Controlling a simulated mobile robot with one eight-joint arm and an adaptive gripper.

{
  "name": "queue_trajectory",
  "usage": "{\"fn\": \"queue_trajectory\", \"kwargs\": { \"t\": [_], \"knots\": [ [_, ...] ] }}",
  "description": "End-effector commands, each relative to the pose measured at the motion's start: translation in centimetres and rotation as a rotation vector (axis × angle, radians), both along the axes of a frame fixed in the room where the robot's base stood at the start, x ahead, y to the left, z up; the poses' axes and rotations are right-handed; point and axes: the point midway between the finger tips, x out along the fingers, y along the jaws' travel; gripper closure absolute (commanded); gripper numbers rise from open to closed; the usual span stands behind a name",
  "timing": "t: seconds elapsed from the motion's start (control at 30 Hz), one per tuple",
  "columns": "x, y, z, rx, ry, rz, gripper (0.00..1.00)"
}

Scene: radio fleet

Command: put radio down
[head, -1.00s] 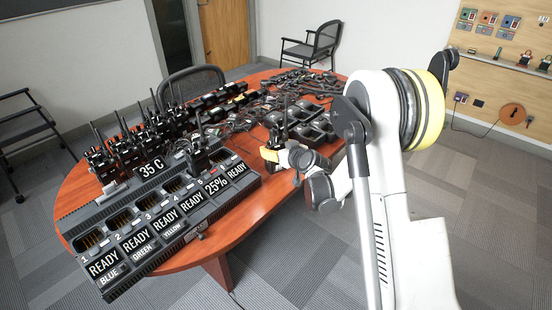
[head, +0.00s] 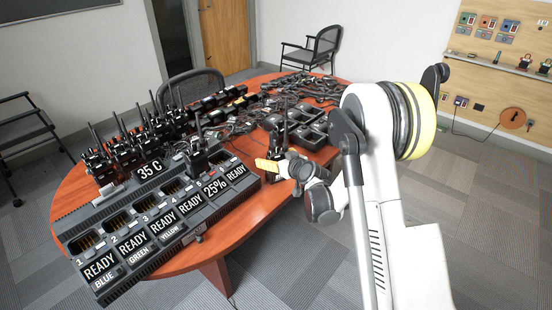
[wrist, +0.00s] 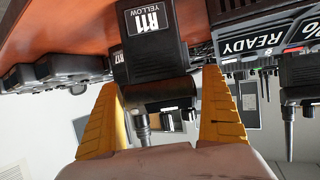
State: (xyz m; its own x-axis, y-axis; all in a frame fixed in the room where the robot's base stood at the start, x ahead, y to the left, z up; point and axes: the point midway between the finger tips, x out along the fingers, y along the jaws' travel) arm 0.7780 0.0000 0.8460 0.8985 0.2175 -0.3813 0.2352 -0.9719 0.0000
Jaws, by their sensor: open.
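A black radio (wrist: 148,42) labelled R11 YELLOW stands between the yellow fingers of my gripper (wrist: 160,112) in the wrist view, which sees it upside down. The fingers are spread, with visible gaps to its body on both sides. In the head view the radio (head: 279,138) is upright at the table's right side, its lower part partly hidden by my gripper (head: 270,165). Its base appears to be on the wooden table (head: 246,218), though the exact contact is hard to see.
A multi-slot charger (head: 150,222) with READY and 25% displays fills the table's front left, with one radio (head: 197,152) in it. Several radios (head: 125,145) stand behind it. Dark trays (head: 310,135) and cluttered accessories lie behind my gripper. Bare wood shows along the front right edge.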

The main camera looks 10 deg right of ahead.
Motion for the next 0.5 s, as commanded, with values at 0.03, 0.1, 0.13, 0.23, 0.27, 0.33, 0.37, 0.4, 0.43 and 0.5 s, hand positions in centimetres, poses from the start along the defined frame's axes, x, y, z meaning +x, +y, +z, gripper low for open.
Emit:
{"fn": "queue_trajectory", "kwargs": {
  "t": [0.03, 0.1, 0.13, 0.23, 0.27, 0.33, 0.37, 0.4, 0.43, 0.5],
  "knots": [
    [0.0, 0.0, 0.2, 0.0, 0.0, 0.0, 0.06],
    [-0.2, -0.1, 0.7, 0.0, 0.0, 0.0, 0.06],
    [-0.6, -0.2, 0.8, 0.0, 0.0, -0.001, 0.06],
    [-2.3, -0.6, 1.6, 0.0, 0.0, -0.001, 0.06],
    [-2.9, -0.7, 1.9, 0.0, 0.0, -0.002, 0.06],
    [-4.4, -1.2, 2.6, 0.0, 0.0, -0.003, 0.06],
    [-5.1, -1.3, 2.9, -0.001, 0.001, -0.002, 0.06],
    [-5.9, -1.5, 3.2, 0.0, 0.001, -0.002, 0.06],
    [-6.5, -1.6, 3.4, 0.001, 0.001, -0.002, 0.06],
    [-7.8, -2.0, 3.9, 0.0, 0.001, -0.002, 0.06]
  ]
}}
